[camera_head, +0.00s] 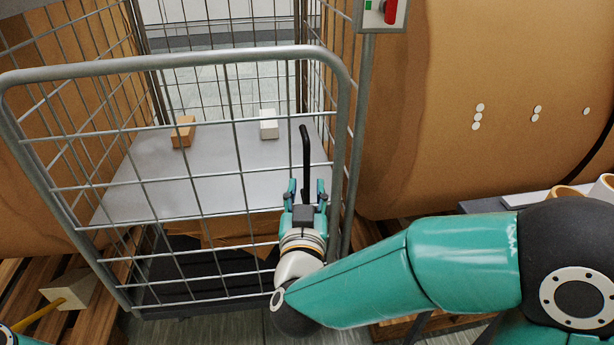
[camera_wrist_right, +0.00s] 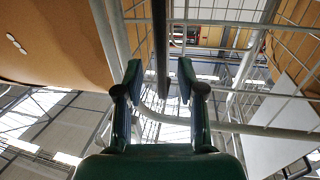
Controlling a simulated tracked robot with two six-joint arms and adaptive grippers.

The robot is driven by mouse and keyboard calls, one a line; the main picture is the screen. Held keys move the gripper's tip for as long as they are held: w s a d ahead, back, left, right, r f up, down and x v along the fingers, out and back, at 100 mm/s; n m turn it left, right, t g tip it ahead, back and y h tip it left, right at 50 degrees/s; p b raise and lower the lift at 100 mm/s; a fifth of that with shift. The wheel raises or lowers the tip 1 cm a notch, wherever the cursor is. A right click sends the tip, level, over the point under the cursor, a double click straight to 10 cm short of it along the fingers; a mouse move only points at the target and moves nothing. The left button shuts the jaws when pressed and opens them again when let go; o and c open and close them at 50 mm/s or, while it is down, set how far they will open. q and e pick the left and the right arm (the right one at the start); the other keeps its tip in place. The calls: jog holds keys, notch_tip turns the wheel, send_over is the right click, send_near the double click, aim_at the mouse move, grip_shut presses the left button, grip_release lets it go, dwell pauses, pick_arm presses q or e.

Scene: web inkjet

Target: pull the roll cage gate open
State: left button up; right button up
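The roll cage gate (camera_head: 190,62) is a grey tube frame with wire mesh, across the near side of the cage. A black upright handle bar (camera_head: 306,150) stands at its right part. My right gripper (camera_head: 305,188) is at the lower end of the bar. In the right wrist view, the fingers of my right gripper (camera_wrist_right: 159,85) are spread, with the black bar (camera_wrist_right: 160,45) between them and a gap on each side. My left gripper is not in view.
Inside the cage, a grey shelf (camera_head: 150,192) holds an orange-brown block (camera_head: 183,131) and a white block (camera_head: 268,124). Large brown rolls stand on the left (camera_head: 85,50) and right (camera_head: 430,110). A box with a red switch (camera_head: 391,12) is at the right post.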

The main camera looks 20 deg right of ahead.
aim_at(306, 178)
jog(key=x, duration=0.5)
grip_shut()
dwell(0.3)
